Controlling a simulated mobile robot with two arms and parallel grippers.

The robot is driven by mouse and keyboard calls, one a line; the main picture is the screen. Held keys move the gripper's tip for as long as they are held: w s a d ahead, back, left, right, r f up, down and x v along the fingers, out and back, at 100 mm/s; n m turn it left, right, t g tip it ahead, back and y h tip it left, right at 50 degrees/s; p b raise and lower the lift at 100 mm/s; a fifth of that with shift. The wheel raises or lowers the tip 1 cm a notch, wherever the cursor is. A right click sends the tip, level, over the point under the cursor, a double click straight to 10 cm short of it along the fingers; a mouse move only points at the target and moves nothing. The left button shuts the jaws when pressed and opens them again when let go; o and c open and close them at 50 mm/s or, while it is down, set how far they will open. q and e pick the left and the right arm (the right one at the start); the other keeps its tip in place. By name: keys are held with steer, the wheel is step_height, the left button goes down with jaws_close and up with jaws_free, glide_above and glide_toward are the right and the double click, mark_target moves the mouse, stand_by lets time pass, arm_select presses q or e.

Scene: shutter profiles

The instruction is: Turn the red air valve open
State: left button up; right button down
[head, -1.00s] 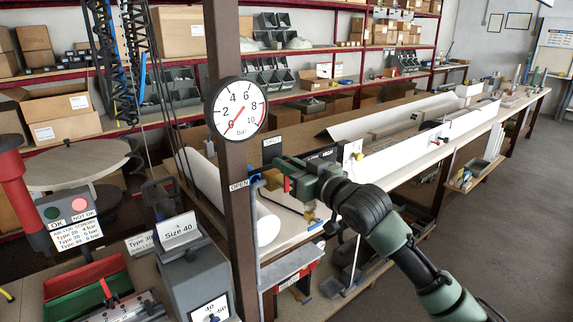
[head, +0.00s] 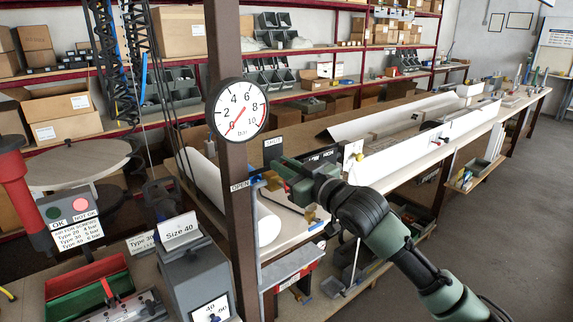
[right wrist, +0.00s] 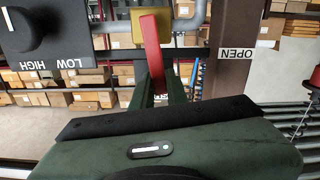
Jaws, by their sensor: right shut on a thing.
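The red valve lever (right wrist: 152,50) stands tilted between the fingers of my right gripper (right wrist: 160,88) in the right wrist view, in front of a brass-coloured valve body (right wrist: 150,26). My right gripper is shut on this lever. In the head view my right gripper (head: 283,181) is at the valve, just right of the brown post, and it hides most of the lever. An OPEN label (head: 240,186) is on the post side and a SHUT label (head: 273,142) is above the gripper. My left gripper is not in view.
A round pressure gauge (head: 237,109) hangs on the brown post (head: 232,200), its needle near 0. A dark knob (right wrist: 30,30) marked LOW and HIGH is close by in the right wrist view. A long bench (head: 400,170) with white profiles stretches behind my right arm.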

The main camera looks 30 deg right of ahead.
steer(key=a+n, duration=0.1)
steer(key=n, duration=0.1)
steer(key=a+f+n, duration=0.1)
steer(key=n, duration=0.2)
steer(key=a+f+n, duration=0.1)
steer(key=a+n, duration=0.1)
steer(key=n, duration=0.1)
steer(key=shift+s+f+p, duration=0.15)
steer(key=shift+p, duration=0.15)
steer(key=shift+a+f+n+b, duration=0.1)
steer(key=shift+a+f+n, duration=0.15)
steer(key=shift+f+n, duration=0.8)
steer(key=shift+a+f+n+b, duration=0.1)
steer(key=shift+a+f+n, duration=0.25)
steer(key=shift+n, duration=1.4)
steer(key=shift+a+f+n+b, duration=0.15)
steer(key=shift+f+n, duration=0.6)
steer(key=shift+n, duration=0.65)
steer(key=c, duration=1.4)
jaws_free()
steer(key=shift+s, duration=0.15)
